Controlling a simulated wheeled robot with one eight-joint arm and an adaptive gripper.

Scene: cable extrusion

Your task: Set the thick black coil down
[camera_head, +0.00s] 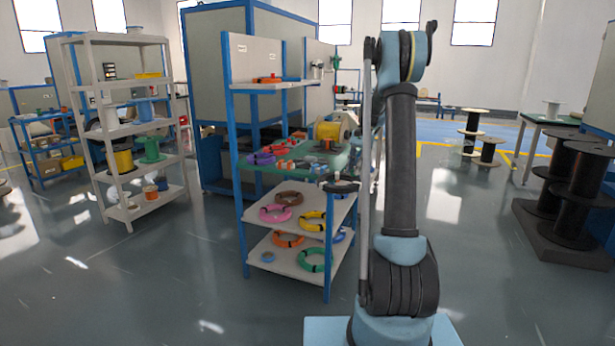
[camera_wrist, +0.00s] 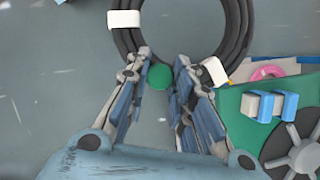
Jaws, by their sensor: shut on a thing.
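The thick black coil (camera_wrist: 236,35) is in the wrist view, a ring of several dark strands with white bands; its top is cut off by the frame. My gripper (camera_wrist: 164,62) has its fingertips at the coil's near side and is shut on it. Just where the fingers touch is partly hidden. The coil is over grey floor, beside a green-topped bench (camera_wrist: 235,120). In the head view my arm hides the gripper. A dark flat shape (camera_head: 341,187) at the bench's front corner may be the coil edge-on; I cannot tell.
Below the bench top, a rack shelf (camera_head: 285,203) holds brown, pink and yellow coils. A lower shelf (camera_head: 290,258) holds orange and green coils. A yellow spool (camera_head: 330,131) stands on the bench. A blue post rises at the rack's front corner. Open floor lies in front.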

